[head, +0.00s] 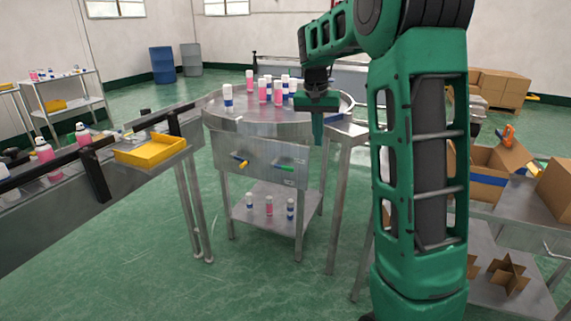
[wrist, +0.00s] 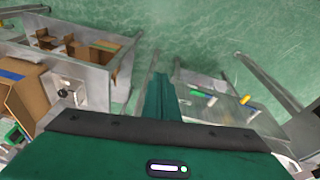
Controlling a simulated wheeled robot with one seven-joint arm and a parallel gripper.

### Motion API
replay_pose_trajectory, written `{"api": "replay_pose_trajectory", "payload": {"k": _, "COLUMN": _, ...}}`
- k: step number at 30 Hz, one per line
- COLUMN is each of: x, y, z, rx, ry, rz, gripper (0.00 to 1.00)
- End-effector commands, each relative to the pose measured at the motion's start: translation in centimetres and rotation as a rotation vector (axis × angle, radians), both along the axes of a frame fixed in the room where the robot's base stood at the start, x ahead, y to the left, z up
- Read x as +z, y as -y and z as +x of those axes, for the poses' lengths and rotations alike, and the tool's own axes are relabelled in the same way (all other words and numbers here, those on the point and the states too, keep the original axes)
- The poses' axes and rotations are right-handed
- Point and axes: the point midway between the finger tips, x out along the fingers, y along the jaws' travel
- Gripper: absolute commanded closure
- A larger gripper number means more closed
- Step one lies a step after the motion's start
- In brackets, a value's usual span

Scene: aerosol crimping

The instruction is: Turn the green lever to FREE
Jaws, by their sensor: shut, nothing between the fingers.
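The green lever (head: 285,168) sits on the right half of the grey metal panel (head: 262,149) on the front of the round table. It lies close to horizontal; its labels are too small to read. It also shows in the wrist view (wrist: 203,94), right of my fingers. A yellow lever (head: 240,163) is on the same panel to the left, tilted. My gripper (head: 318,138) points down at the right side of the round table, above and to the right of the green lever and apart from it. Its fingers (wrist: 160,98) are shut and empty.
The round steel table (head: 226,116) carries several pink and blue-banded cans. A yellow tray (head: 150,151) stands on the conveyor side at left. Cardboard boxes (head: 489,172) stand on a table at right.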

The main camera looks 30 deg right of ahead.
Motion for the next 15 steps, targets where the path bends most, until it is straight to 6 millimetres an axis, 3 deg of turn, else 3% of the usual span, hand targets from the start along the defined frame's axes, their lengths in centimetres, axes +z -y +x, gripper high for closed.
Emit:
{"api": "replay_pose_trajectory", "payload": {"k": 1, "x": -0.6, "y": 0.1, "z": 2.6, "rx": -0.008, "ry": 0.007, "rz": -0.006, "gripper": 1.00}}
{"api": "replay_pose_trajectory", "payload": {"k": 3, "x": -1.1, "y": 0.2, "z": 6.0, "rx": -0.025, "ry": 0.023, "rz": -0.013, "gripper": 1.00}}
{"api": "replay_pose_trajectory", "payload": {"k": 9, "x": -3.3, "y": -0.1, "z": 14.3, "rx": -0.067, "ry": 0.070, "rz": -0.024, "gripper": 1.00}}
{"api": "replay_pose_trajectory", "payload": {"k": 15, "x": -5.2, "y": -0.5, "z": 18.9, "rx": -0.097, "ry": 0.101, "rz": -0.025, "gripper": 1.00}}
